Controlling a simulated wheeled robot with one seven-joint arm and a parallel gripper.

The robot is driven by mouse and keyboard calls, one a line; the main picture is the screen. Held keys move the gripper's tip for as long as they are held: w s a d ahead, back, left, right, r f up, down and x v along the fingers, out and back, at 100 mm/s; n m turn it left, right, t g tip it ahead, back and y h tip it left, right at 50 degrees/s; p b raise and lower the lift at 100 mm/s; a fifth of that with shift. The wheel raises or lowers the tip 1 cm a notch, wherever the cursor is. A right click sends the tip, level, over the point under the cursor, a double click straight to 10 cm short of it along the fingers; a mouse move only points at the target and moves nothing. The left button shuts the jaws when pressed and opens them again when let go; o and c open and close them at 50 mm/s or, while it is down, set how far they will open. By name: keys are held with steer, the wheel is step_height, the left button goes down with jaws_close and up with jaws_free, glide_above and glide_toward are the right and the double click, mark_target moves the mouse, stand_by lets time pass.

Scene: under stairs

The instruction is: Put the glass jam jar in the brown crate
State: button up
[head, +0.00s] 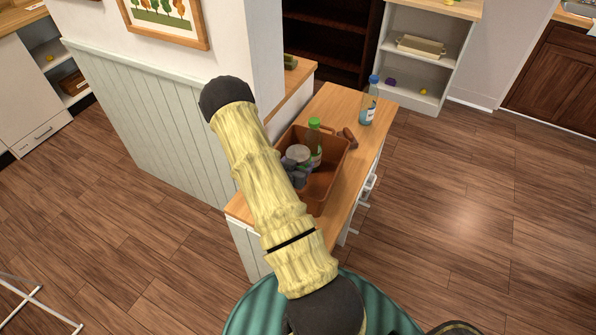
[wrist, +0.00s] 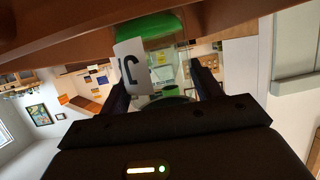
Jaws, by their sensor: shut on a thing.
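The brown crate (head: 325,183) stands on the wooden top of a narrow cabinet. My gripper (head: 295,172) is at the crate's left part in the head view, shut on the glass jam jar (head: 298,153), whose pale grey top shows. Whether the jar is above the crate floor or touching it cannot be told. In the wrist view the clear jar (wrist: 131,68) is between the fingers, with a white label bearing dark letters. A green patch shows at its upper end there. My arm hides part of the crate.
A green-capped bottle (head: 315,140) stands in the crate beside the jar. A reddish-brown item (head: 347,137) is at the crate's far right rim. A blue-capped bottle (head: 369,101) stands behind on the cabinet top (head: 338,105). A panelled half wall (head: 150,135) is at left.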

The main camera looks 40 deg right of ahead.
steer(key=shift+f+p, duration=0.5)
steer(key=shift+f, duration=1.6)
steer(key=shift+f+b, duration=0.3)
steer(key=shift+b, duration=0.1)
